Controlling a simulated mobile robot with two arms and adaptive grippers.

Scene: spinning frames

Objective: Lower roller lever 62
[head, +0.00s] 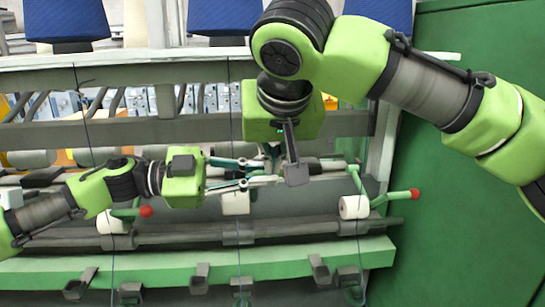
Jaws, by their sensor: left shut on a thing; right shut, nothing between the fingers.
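Three white rollers hang in a row on the machine: left (112,222), middle (235,203) and right (354,207). The left and right rollers have green levers with red knobs, left knob (146,211) and right knob (414,194). No number is readable. My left gripper (272,170) reaches in from the left, just above and right of the middle roller. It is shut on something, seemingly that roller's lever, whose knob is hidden. My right gripper (296,174) points down from above, shut and empty, close beside the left fingertips; they overlap in the picture.
A grey rail (180,130) crosses behind the grippers. A green beam (200,265) with grey brackets runs below the rollers. Thin dark threads hang vertically. A green panel (470,230) closes off the right side. Blue cones (225,17) stand on top.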

